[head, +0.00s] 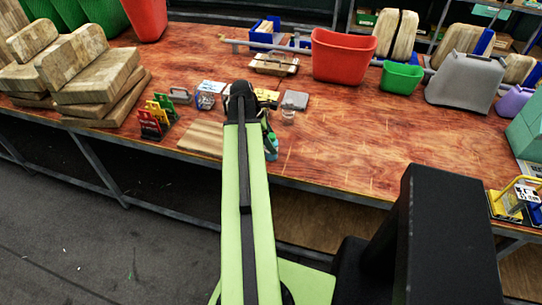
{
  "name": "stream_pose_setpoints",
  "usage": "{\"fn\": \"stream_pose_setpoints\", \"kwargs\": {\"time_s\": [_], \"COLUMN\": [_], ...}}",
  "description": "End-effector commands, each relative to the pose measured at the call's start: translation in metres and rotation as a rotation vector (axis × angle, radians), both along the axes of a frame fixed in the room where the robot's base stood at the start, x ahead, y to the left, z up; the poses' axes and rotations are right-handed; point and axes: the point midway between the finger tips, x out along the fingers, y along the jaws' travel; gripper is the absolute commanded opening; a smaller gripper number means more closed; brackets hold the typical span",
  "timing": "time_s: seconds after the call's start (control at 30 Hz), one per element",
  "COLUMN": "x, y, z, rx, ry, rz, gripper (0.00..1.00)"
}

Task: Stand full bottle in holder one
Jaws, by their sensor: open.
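My green arm reaches forward over the near edge of the table, and my gripper (268,132) is at its far end, mostly hidden behind the arm. It is open. A small teal-blue item (271,148), perhaps the bottle, shows right beside the gripper at the table's front edge; I cannot tell whether it is full or touching the fingers. A small clear container (288,113) stands just right of the gripper, and another clear round item (206,99) is left of the arm. I cannot tell which thing is holder one.
The wooden table (350,150) is clear at front right. A wooden board (203,138) lies left of my arm, near red, yellow and green clamps (158,115). Red (343,57) and green (400,78) bins stand behind.

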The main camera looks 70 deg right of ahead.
Motion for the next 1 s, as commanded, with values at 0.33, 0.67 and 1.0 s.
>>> {"fn": "stream_pose_setpoints", "kwargs": {"time_s": [0.33,0.67,1.0], "x": [-0.0036,-0.0039,-0.0041], "y": [-0.002,-0.002,-0.0021], "z": [-0.0089,-0.009,-0.0089], "rx": [0.0,0.0,-0.001], "ry": [0.0,0.0,0.0], "rz": [-0.001,-0.001,-0.002], "gripper": [0.68,0.24,0.0]}}
